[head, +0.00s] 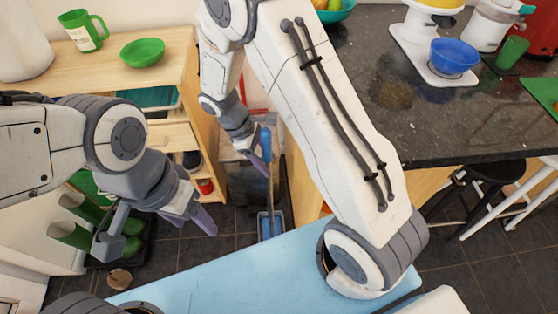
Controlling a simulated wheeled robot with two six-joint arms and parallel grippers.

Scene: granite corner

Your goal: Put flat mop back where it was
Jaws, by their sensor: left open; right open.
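The flat mop (268,185) stands near-upright on the floor in the gap between the wooden cabinet and the granite counter. Its blue upper handle (266,145) and thin shaft show, with a blue flat piece at the floor. My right gripper (254,151) is open, right beside the upper handle; whether it touches the handle cannot be told. My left gripper (155,230) is open and empty, low in front of the cabinet, well left of the mop.
The wooden cabinet (190,75) has open shelves and holds a green mug (84,31) and green bowl (142,52). Green boots (75,232) stand at lower left.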

